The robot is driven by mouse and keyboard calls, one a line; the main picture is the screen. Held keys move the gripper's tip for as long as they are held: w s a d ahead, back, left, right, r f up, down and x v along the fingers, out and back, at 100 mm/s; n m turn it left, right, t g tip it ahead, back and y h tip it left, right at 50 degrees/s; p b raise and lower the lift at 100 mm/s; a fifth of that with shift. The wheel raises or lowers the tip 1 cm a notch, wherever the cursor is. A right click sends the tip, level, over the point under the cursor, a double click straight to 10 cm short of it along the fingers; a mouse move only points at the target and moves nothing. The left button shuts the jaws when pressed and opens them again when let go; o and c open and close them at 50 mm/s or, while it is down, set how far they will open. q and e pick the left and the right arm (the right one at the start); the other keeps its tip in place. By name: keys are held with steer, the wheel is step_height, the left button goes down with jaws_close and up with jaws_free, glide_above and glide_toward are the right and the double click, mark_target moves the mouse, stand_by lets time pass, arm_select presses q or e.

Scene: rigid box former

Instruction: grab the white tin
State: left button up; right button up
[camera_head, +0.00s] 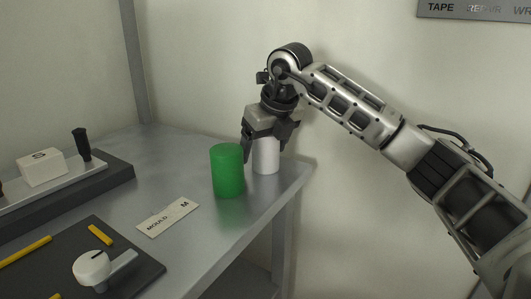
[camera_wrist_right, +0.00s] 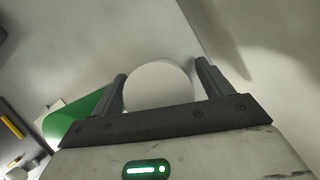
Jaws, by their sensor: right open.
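The white tin (camera_head: 267,157) stands upright near the table's right back edge in the head view. My right gripper (camera_head: 266,155) is above and around it, coming down from above, and hides its upper part. In the right wrist view the tin's round top (camera_wrist_right: 160,84) lies between the two open fingers of my right gripper (camera_wrist_right: 162,80). I cannot tell whether either finger touches it. A green tin (camera_head: 227,170) stands just left of and in front of the white one, close to the left finger. My left gripper is not in view.
A label plate reading MOULD M (camera_head: 168,217) lies on the grey table (camera_head: 190,150). A dark board with a white knob (camera_head: 91,267) and yellow strips is at the front left. A dark base (camera_head: 110,178) carries a white block (camera_head: 41,168) and black handle.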

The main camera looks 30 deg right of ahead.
steer(key=shift+w+f, duration=0.1)
steer(key=shift+f, duration=0.15)
steer(key=c, duration=1.1)
steer(key=shift+r, duration=0.1)
steer(key=shift+c, duration=0.9)
steer(key=shift+r, duration=0.1)
